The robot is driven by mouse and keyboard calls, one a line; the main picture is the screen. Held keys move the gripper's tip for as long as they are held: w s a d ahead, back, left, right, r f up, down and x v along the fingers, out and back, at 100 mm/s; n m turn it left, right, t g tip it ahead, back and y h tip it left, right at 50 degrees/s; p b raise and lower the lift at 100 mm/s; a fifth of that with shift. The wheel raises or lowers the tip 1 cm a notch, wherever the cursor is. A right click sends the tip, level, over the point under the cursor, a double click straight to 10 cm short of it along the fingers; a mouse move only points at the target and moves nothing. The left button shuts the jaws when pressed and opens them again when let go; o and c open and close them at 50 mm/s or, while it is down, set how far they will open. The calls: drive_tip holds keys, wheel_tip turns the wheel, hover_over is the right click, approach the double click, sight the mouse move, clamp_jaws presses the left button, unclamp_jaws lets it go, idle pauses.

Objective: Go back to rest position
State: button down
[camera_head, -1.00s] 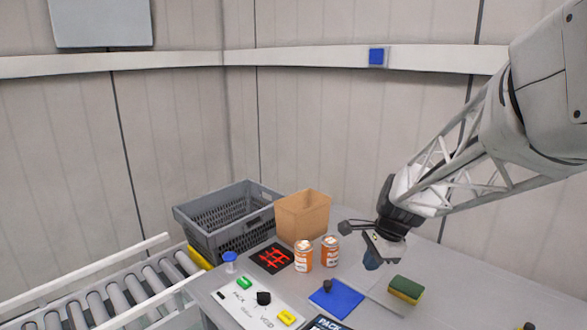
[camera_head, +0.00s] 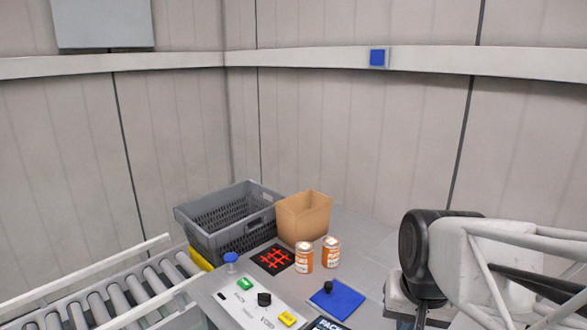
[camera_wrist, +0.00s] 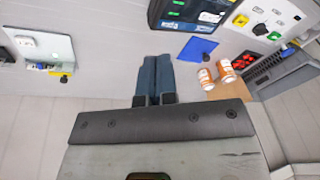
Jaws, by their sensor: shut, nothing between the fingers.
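My gripper (camera_wrist: 154,65) shows in the wrist view with its two blue-grey fingers side by side, shut and empty. It points over the table and touches nothing that I can see. In the head view my arm fills the lower right, and the fingertips are hidden or out of frame.
On the table are two orange-and-white cans (camera_head: 304,256) (camera_head: 331,252), a blue pad (camera_head: 340,301) with a black knob, a black mat with red lines (camera_head: 272,259) and a button panel (camera_head: 245,303). A cardboard box (camera_head: 304,218) and grey crate (camera_head: 225,222) stand behind. A roller conveyor (camera_head: 118,300) runs left.

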drive_tip(key=shift+s+d+f+n+h, duration=0.15)
drive_tip(key=shift+s+n, duration=0.5)
drive_tip(key=shift+s, duration=0.5)
drive_tip(key=shift+s+d+n+h, duration=0.15)
drive_tip(key=shift+s+n, duration=0.5)
drive_tip(key=shift+s, duration=0.45)
